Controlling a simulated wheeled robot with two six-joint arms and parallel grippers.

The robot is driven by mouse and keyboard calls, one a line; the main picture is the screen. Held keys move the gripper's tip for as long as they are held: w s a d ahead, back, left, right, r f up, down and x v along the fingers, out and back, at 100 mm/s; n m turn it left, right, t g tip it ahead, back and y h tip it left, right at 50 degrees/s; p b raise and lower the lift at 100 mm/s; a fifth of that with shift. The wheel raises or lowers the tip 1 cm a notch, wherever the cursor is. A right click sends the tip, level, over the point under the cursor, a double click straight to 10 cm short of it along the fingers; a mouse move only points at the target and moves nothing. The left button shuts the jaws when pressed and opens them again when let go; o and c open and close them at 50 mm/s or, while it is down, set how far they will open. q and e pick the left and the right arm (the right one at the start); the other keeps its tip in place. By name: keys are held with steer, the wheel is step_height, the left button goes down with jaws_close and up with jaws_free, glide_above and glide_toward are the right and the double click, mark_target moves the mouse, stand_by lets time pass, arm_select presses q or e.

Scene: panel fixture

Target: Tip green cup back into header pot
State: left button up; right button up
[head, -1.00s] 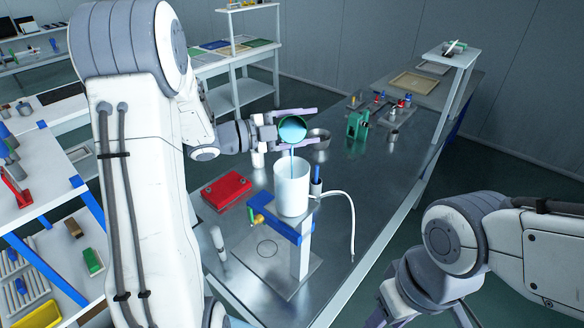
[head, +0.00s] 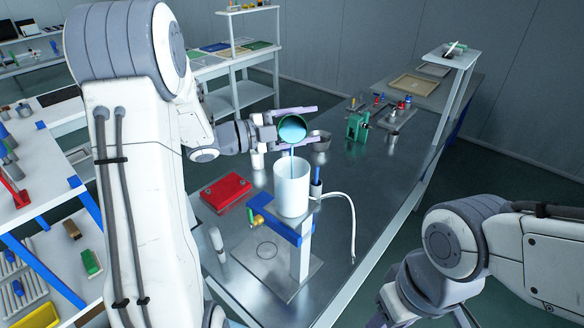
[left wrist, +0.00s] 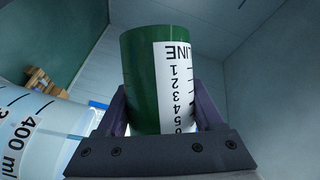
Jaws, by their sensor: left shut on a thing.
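The green cup (head: 293,129) is tilted over on its side above the header pot, and its mouth shows pale blue inside. A thin stream runs from its lip down to the pot. My left gripper (head: 284,127) is shut on the cup. In the left wrist view the cup (left wrist: 146,80) sits between the fingers (left wrist: 162,112), with a white scale label on it. The white header pot (head: 291,192) stands upright on a blue and metal stand. It also shows in the left wrist view (left wrist: 38,125), with volume marks. My right gripper is out of view; only its arm shows at lower right.
A red case (head: 226,192) lies left of the pot. A blue bracket (head: 284,229) with a brass valve and green handle is below the pot. A white hose (head: 349,215) curves down on the right.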

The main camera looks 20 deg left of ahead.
arm_select(q)
steer(key=shift+r+m+b, duration=0.15)
steer(key=shift+m+b, duration=0.15)
steer(key=shift+b, duration=0.05)
stand_by(0.5)
steer(key=shift+s+d+r+m+t+h+b, duration=0.2)
steer(key=shift+s+m+b, duration=0.2)
steer(key=shift+b, duration=0.65)
steer(key=shift+s+d+r+m+t+h+b, duration=0.1)
steer(key=shift+s+r+m+h+b, duration=0.3)
steer(key=shift+b, duration=0.65)
steer(key=shift+w+f, duration=0.1)
steer(key=shift+f, duration=0.15)
steer(key=shift+f+m+b, duration=0.1)
steer(key=shift+m+b, duration=0.2)
steer(key=shift+b, duration=0.55)
steer(key=shift+b, duration=0.35)
steer(key=shift+s+f+m+b, duration=0.25)
steer(key=shift+m+b, duration=0.35)
steer(key=shift+b, duration=0.9)
steer(key=shift+t, duration=0.3)
steer(key=shift+r, duration=0.1)
